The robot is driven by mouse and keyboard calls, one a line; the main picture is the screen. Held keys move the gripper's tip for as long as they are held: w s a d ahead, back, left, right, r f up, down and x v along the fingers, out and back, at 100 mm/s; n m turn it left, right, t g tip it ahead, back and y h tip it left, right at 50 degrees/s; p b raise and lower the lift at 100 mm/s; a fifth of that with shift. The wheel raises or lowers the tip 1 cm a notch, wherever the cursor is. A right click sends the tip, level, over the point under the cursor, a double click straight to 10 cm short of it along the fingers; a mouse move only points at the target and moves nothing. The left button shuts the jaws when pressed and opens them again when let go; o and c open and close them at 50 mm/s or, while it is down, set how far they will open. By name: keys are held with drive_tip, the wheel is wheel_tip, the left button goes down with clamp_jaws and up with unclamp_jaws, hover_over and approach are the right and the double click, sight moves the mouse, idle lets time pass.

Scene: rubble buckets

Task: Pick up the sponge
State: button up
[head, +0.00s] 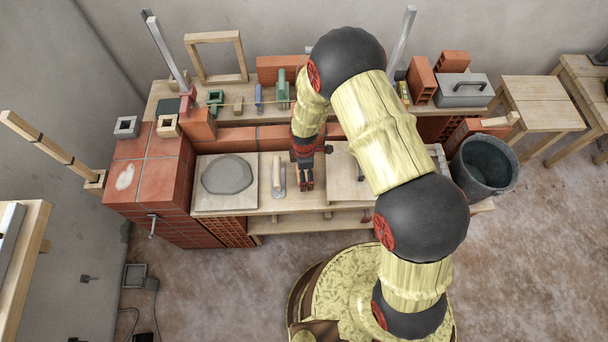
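I cannot pick out the sponge for certain. A pale, rounded oval patch (124,177) lies on top of the red tiled block at the left; I cannot tell whether it is the sponge. My gripper (306,186) points down over the middle of the workbench, just right of a float with a wooden handle (278,178). It is well to the right of the pale patch. Its fingers look close together but are too small to judge, and I see nothing clearly held. My arm hides part of the bench and back shelf.
A board (220,207) with a grey mortar slab (227,175) lies left of the float. The raised back shelf (330,102) holds bricks, small tools and a grey toolbox (462,90). A dark bucket (484,165) stands at the bench's right end. Two pale posts rise from the back.

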drive_tip(key=c, duration=0.9)
drive_tip(key=shift+c, duration=0.2)
wheel_tip(320, 180, up, 10)
drive_tip(key=p, duration=0.3)
drive_tip(key=o, duration=0.5)
drive_tip(key=shift+c, duration=0.2)
drive_tip(key=c, duration=0.4)
